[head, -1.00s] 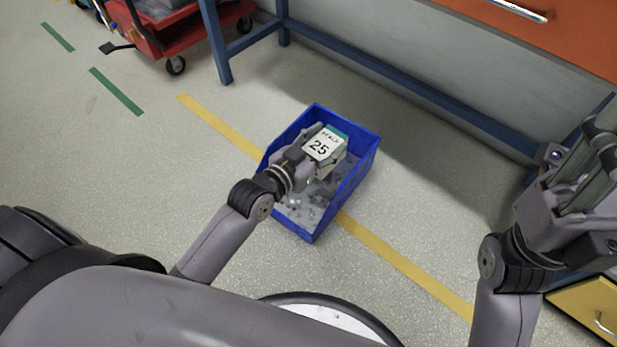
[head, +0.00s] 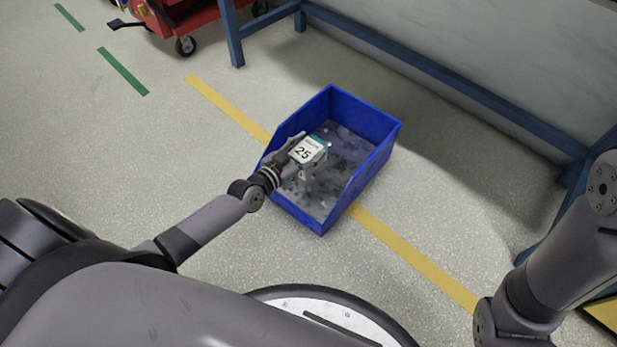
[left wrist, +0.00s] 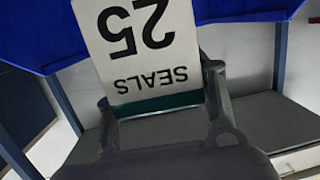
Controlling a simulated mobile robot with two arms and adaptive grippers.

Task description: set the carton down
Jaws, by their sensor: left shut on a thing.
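The carton (head: 307,151) is a small white and green box with a "25" label. My left gripper (head: 292,158) is shut on it and holds it over the left part of a blue bin (head: 362,116). I cannot tell how far the carton is above the bin's bottom. In the left wrist view the carton (left wrist: 135,40) is upside down, reads "SEALS 25", and sits between the fingers (left wrist: 165,115). The blue bin (left wrist: 240,8) lies behind it there. My right arm shows at the right, but its gripper is out of the picture.
The blue bin stands on the floor across a yellow line (head: 410,255), with small grey parts (head: 335,165) inside. A blue-legged bench frame (head: 440,88) runs behind it. A red cart (head: 185,18) stands at the upper left. The floor left of the bin is clear.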

